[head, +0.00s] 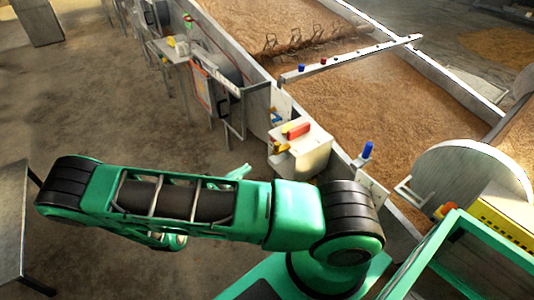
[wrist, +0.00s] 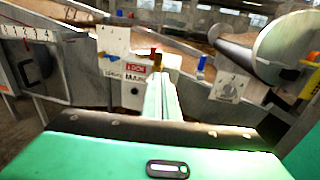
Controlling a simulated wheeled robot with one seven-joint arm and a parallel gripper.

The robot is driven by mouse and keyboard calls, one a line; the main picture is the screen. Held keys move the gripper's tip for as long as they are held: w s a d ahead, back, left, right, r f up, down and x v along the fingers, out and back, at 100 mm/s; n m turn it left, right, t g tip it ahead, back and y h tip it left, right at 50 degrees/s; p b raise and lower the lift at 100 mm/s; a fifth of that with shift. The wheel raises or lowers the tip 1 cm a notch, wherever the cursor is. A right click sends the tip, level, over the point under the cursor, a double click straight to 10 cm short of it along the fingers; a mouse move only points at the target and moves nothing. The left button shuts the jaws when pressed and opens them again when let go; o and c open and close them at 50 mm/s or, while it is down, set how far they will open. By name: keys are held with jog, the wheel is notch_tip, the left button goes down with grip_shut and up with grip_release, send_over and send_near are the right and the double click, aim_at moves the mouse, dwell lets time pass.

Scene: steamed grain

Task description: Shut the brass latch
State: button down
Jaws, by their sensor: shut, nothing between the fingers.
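My gripper (wrist: 160,82) is shut and empty in the wrist view, its pale green fingers together and pointing at a white box. In the head view only a green tip of it (head: 240,171) shows past my arm. The white box (head: 305,155) stands on the wall of the grain bed and carries a red block (head: 299,130) and small yellow or brass-coloured parts (head: 280,147). In the wrist view the box (wrist: 134,92) has a red label, and a small brass-and-red part (wrist: 156,54) shows above the fingers. I cannot tell which part is the latch or whether it is shut.
A blue-topped post (head: 366,151) stands on the wall right of the box. A large round drum (head: 455,175) is farther right. Grey cabinets (head: 215,85) line the bed's left side. Brown grain (head: 370,110) fills the bed. The floor at left (head: 100,110) is clear.

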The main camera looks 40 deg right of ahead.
aim_at(275, 148)
jog(key=d, duration=0.4)
jog(key=w+d, duration=0.1)
jog(key=d, duration=0.4)
jog(key=w+d, duration=0.1)
jog(key=d, duration=0.3)
jog(key=shift+d+f, duration=0.1)
jog(key=shift+d, duration=0.25)
jog(key=shift+t, duration=0.4)
